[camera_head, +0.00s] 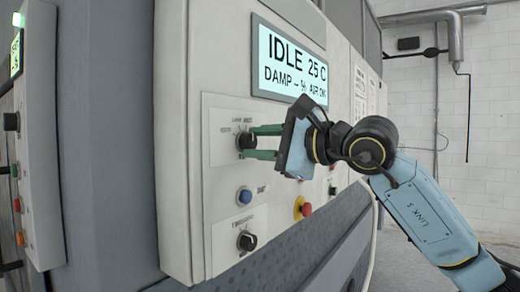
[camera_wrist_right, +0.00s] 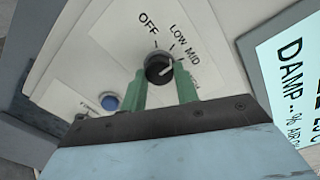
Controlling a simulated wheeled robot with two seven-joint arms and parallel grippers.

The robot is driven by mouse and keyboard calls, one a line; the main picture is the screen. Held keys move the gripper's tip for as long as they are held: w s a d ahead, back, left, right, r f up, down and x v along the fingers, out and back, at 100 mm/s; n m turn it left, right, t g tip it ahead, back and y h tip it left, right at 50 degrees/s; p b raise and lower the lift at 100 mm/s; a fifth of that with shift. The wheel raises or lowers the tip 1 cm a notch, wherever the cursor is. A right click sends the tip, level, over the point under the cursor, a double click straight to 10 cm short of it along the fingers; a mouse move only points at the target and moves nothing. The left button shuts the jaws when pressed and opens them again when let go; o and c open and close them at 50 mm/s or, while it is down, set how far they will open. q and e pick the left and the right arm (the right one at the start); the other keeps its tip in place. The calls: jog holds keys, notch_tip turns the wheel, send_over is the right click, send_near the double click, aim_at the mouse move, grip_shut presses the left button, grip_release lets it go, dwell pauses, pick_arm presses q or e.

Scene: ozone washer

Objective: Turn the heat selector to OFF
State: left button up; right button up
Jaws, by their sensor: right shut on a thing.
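The heat selector is a round black knob (camera_head: 243,141) on a white plate of the machine's front panel. In the right wrist view the knob (camera_wrist_right: 158,68) has printed marks OFF, LOW and MID around it, and a further mark is partly hidden by a finger. A pale pointer line on the knob points right, away from OFF, toward the MID side; the exact mark is hard to tell. My right gripper (camera_head: 251,143) comes from the right with its two green fingers above and below the knob, shut on it. My left gripper is not in view.
A display (camera_head: 290,65) reading IDLE 25 C sits above the gripper. Below are a blue button (camera_head: 244,196), a second black knob (camera_head: 246,240) and a red button (camera_head: 306,209). Another control panel (camera_head: 35,150) stands at the far left. Floor at right is open.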

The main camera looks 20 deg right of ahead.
jog(key=n, duration=0.3)
jog(key=shift+n+b, duration=0.3)
jog(key=shift+b, duration=0.05)
jog(key=n, duration=0.3)
jog(key=shift+r+n, duration=0.1)
jog(key=shift+n, duration=0.2)
jog(key=shift+n+b, duration=0.3)
jog(key=shift+n, duration=0.5)
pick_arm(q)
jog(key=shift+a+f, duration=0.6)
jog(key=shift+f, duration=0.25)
pick_arm(e)
jog(key=shift+n, duration=1.2)
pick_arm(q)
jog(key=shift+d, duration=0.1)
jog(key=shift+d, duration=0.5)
pick_arm(e)
jog(key=o, duration=1)
